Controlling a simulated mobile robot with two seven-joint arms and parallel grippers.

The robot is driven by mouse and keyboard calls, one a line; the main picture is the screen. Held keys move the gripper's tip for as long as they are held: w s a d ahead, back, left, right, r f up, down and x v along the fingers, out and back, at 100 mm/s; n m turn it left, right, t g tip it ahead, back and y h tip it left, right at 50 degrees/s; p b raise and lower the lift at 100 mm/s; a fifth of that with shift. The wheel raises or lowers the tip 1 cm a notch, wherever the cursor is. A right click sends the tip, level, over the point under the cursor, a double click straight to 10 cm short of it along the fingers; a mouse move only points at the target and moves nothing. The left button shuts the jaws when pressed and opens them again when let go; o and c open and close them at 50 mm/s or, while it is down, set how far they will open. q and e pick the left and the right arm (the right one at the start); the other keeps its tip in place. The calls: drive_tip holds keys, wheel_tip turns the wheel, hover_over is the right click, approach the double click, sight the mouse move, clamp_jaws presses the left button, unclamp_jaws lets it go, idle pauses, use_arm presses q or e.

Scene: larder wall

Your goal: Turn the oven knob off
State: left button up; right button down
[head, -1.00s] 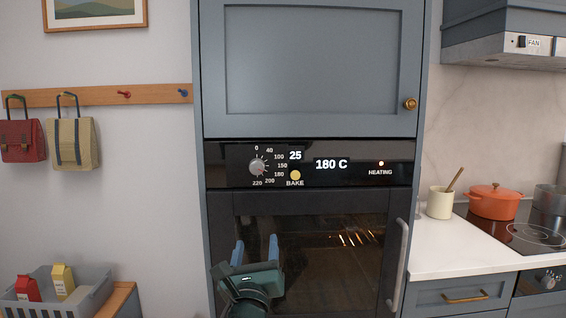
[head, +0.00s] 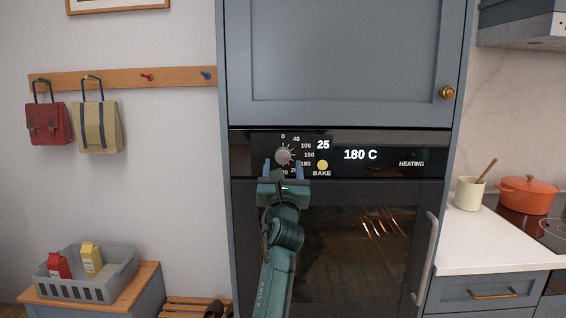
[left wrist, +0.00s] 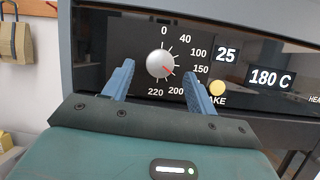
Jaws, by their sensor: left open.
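The oven knob (head: 283,156) is a round silver dial on the black control panel (head: 380,140). It also shows in the left wrist view (left wrist: 159,64), where its red mark points to the lower right, roughly toward 180, with that number hidden by a finger. The display (head: 360,155) reads 180 C. My left gripper (head: 283,169) is open, its blue fingers at either side of the knob and a little below it in the head view. I cannot tell whether the fingertips reach the knob's depth. My right gripper is not in view.
The oven door with its upright handle (head: 424,260) is below the panel. A yellow BAKE button (head: 322,165) is close to the right finger. A crate with cartons (head: 75,288) stands at lower left. A counter (head: 470,245) with an orange pot (head: 528,194) is at right.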

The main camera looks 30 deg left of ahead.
sight(283, 156)
use_arm(q)
drive_tip(key=shift+x, duration=1.1)
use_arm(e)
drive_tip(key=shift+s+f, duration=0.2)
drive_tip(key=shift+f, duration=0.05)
use_arm(q)
drive_tip(key=c, duration=1)
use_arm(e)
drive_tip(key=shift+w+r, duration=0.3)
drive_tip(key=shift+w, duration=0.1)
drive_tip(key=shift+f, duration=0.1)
